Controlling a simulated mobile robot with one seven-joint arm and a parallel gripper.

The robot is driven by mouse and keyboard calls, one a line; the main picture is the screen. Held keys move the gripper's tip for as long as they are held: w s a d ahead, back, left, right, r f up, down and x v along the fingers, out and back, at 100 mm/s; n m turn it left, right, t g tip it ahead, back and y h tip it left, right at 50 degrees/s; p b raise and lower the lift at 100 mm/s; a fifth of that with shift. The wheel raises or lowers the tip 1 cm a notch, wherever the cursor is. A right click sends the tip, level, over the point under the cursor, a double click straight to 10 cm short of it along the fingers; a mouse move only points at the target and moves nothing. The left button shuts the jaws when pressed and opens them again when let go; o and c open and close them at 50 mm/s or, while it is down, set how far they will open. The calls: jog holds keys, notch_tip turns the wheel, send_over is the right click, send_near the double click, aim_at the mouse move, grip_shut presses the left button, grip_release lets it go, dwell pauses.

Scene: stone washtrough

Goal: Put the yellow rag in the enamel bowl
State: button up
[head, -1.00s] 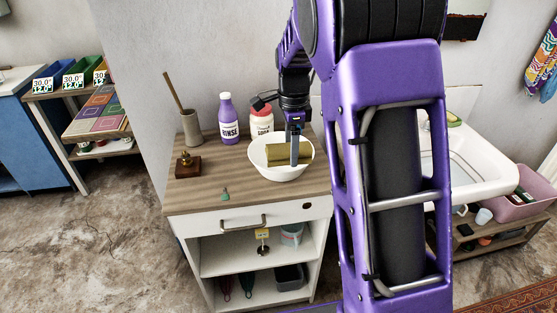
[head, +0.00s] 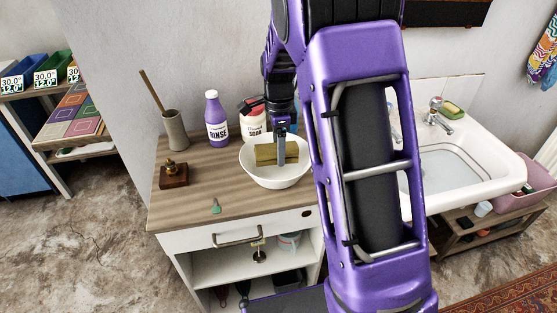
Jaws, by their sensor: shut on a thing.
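The yellow rag (head: 264,155), an olive-yellow folded block, is at the white enamel bowl (head: 273,180) on the wooden cabinet top. My gripper (head: 280,160) points down over the bowl and is shut on the rag. The rag shows within the bowl's rim outline; whether it touches the bottom is hidden. One finger shows in front of the rag, and the other finger is hidden.
A purple rinse bottle (head: 216,120) and a soda container (head: 253,122) stand behind the bowl. A brush holder (head: 175,130), a small wooden block with a brass top (head: 174,175) and a green item (head: 215,205) are to the left. A sink (head: 455,170) is right.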

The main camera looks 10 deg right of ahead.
jog(key=shift+f, duration=1.9)
jog(key=shift+f+b, duration=0.2)
jog(key=shift+b, duration=0.1)
jog(key=o, duration=1.5)
jog(key=shift+o, duration=0.2)
notch_tip(320, 180, up, 12)
jog(key=shift+r+p, duration=0.2)
jog(key=shift+p, duration=0.8)
